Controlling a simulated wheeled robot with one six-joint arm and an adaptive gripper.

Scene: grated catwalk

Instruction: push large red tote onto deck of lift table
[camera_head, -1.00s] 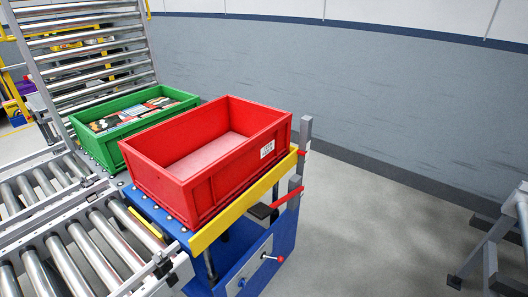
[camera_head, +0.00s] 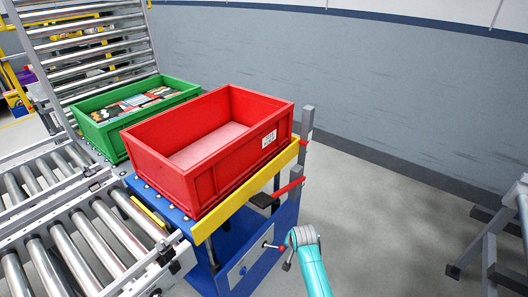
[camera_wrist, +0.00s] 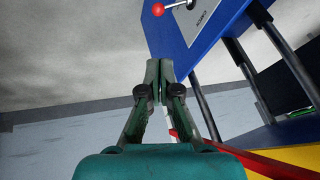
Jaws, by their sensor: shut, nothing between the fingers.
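The large red tote (camera_head: 243,152) is open-topped and looks empty, with a white label on its right end. It sits on the blue lift table (camera_head: 240,270), whose deck (camera_head: 150,196) shows studs along the tote's left side. A yellow bar (camera_head: 240,196) runs along the deck's near right edge, close beside the tote. My gripper (camera_head: 287,265) hangs at the end of my teal arm, right of the lift table and below deck level, apart from the tote. In the wrist view its fingers (camera_wrist: 160,68) are together and empty, near the table's blue side panel (camera_wrist: 200,25).
A green tote (camera_head: 135,108) with several items stands behind the red one. Roller conveyors (camera_head: 75,238) lie to the left. A grey post (camera_head: 306,130) with a red lever (camera_head: 290,187) rises at the table's right corner. Open floor (camera_head: 390,215) lies to the right; a grey stand (camera_head: 490,235) is beyond.

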